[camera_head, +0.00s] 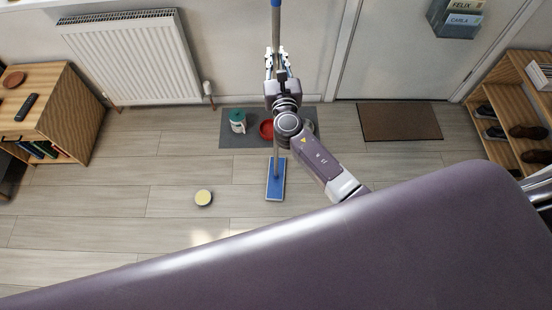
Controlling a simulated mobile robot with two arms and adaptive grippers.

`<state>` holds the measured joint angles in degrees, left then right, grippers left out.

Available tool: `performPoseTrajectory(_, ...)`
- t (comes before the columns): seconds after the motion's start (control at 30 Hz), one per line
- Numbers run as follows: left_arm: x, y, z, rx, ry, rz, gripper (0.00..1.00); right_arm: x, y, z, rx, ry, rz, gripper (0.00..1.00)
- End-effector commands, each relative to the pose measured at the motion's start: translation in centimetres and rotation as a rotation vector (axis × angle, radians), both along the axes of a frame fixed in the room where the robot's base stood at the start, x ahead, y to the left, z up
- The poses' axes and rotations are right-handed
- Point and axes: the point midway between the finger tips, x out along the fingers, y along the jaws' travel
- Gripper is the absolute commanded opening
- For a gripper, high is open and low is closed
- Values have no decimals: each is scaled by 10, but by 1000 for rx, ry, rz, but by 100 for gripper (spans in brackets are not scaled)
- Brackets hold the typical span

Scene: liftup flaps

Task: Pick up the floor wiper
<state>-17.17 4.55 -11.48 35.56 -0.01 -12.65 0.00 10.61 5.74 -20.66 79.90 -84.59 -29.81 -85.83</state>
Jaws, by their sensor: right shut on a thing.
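The floor wiper has a blue flat head (275,189) and a long pole (276,30) with a blue top part, standing roughly upright in the picture. My right gripper (278,60) is shut on the pole, well above the head. My right arm hides part of the pole's middle. The head appears over the wooden floor; I cannot tell whether it touches the floor. My left gripper does not show.
A grey mat (232,139) holds a red bowl (266,129) and a white-and-green container (237,121). A yellow-topped round item (203,197) lies on the floor. A radiator (130,58), wooden cabinet (75,105), brown doormat (398,121) and shoe rack (511,100) stand around.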

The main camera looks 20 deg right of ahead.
Motion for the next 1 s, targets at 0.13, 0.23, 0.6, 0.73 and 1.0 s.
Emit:
performPoseTrajectory(0.13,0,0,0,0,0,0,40,0,0,2,0,-4,0,0)
performPoseTrajectory(0.23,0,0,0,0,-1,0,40,0,0,2,0,-4,0,0)
performPoseTrajectory(0.6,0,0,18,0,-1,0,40,0,0,37,3,-6,0,0)
performPoseTrajectory(0.73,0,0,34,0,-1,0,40,0,0,71,3,-8,1,0)
performPoseTrajectory(1.0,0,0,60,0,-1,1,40,1,0,147,0,-9,2,0)
